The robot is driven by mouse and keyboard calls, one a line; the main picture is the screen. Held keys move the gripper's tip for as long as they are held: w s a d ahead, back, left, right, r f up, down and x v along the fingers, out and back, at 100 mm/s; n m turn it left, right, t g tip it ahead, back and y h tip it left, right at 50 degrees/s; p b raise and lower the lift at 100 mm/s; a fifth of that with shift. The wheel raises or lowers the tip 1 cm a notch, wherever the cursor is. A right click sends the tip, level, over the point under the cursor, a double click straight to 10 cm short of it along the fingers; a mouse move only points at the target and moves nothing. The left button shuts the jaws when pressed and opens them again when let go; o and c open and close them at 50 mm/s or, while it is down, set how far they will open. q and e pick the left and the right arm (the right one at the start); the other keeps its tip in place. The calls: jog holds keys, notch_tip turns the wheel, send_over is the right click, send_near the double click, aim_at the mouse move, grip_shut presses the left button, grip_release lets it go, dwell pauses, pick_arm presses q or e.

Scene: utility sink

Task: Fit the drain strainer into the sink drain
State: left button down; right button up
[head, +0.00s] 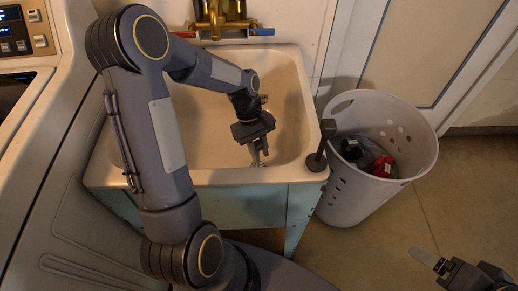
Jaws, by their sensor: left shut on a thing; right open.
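My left gripper (257,149) reaches into the beige sink (210,150), low over the basin near its front wall. The sink drain cannot be made out; my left arm hides part of the basin. I cannot tell whether the held thing touches the basin. My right gripper (440,264) is at the lower right, over the floor, open and away from the sink.
A dark plunger-like tool (318,158) stands on the sink's front right corner. A white perforated basket (352,195) with dark and red items stands right of the sink. A brass faucet (215,20) with red and blue handles is at the back. A white appliance (30,65) is at left.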

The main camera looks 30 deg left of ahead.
pick_arm(q)
jog(key=shift+f+b, duration=0.8)
jog(key=shift+f, duration=0.5)
jog(key=c, duration=1.1)
grip_release()
jog(key=shift+c, duration=0.2)
jog(key=shift+r, duration=0.1)
jog(key=p+v, duration=0.1)
jog(key=v, duration=0.6)
jog(key=shift+r+p, duration=0.3)
jog(key=shift+p, duration=0.05)
jog(key=shift+a, duration=0.1)
